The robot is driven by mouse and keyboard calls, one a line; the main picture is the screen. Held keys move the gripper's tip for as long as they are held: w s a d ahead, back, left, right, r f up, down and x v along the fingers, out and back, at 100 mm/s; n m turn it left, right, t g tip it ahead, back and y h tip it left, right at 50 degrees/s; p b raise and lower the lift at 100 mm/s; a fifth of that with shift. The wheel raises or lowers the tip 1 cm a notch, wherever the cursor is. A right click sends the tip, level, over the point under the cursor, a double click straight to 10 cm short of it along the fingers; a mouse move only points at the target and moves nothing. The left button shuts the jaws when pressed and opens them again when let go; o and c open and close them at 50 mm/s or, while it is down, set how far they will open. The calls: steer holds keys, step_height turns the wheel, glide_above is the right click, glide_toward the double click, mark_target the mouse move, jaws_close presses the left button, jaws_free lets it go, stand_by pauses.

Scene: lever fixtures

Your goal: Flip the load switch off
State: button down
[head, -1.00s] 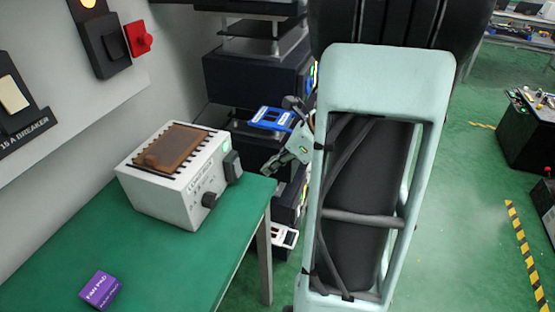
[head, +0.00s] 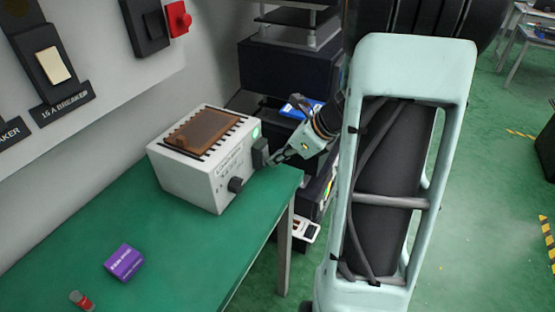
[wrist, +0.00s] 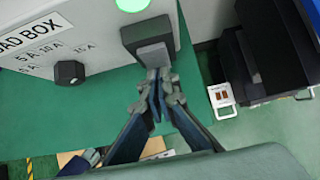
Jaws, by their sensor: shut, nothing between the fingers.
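The white load box (head: 196,178) stands on the green bench, with a brown mesh top and a lit green lamp (head: 257,133) on its right-hand face. The load switch (head: 261,152) is a dark block on that face below the lamp. In the wrist view the switch shows as a dark housing with a grey rocker (wrist: 152,55). My gripper (head: 277,158) is shut and empty. In the wrist view its fingertips (wrist: 158,76) are together at the rocker's lower edge. I cannot tell whether they touch it. The fingertips hide the rocker's bottom edge.
A black knob (head: 236,185) sits on the load box's front face. A purple box (head: 124,262) and a small red-and-grey item (head: 81,300) lie on the bench (head: 190,255). A dark equipment rack (head: 285,65) stands behind my gripper. Wall breakers (head: 50,70) are at the left.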

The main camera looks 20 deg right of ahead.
steer(key=shift+w+f+b, duration=0.1)
steer(key=shift+f+b, duration=0.35)
steer(key=shift+b, duration=0.5)
steer(key=shift+w+a+r+t+y+b, duration=0.1)
steer(key=shift+a+t+y+b, duration=0.1)
steer(key=shift+t+y+b, duration=0.35)
steer(key=shift+w+a+r, duration=0.1)
steer(key=shift+r, duration=0.05)
